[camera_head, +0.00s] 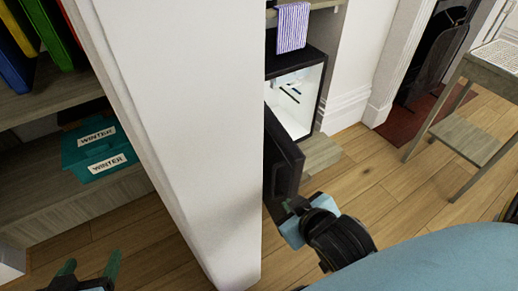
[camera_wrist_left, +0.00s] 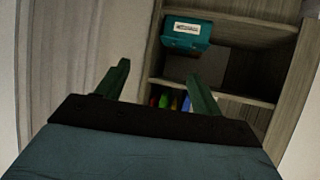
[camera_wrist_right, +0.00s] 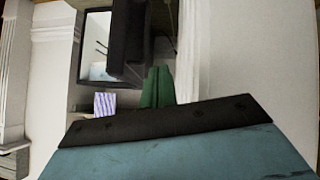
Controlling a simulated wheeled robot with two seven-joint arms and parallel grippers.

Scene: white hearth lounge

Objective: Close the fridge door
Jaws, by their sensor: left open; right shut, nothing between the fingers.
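The small black fridge (camera_head: 297,95) stands beyond the white wall end, with its lit white inside showing. Its dark door (camera_head: 283,160) is open and swung out toward me, partly hidden by the wall. My right gripper (camera_head: 290,205) is shut and empty, at the lower edge of the door; I cannot tell if it touches. In the right wrist view the closed fingers (camera_wrist_right: 158,88) are just beside the dark door (camera_wrist_right: 128,45). My left gripper (camera_head: 90,270) is open and empty at the bottom left, away from the fridge; its fingers show in the left wrist view (camera_wrist_left: 158,90).
A white wall end (camera_head: 185,120) stands between my arms and hides part of the door. A shelf with teal boxes (camera_head: 95,150) and books is at left. A wooden table (camera_head: 470,110) stands at right. Wooden floor (camera_head: 375,185) is clear right of the fridge.

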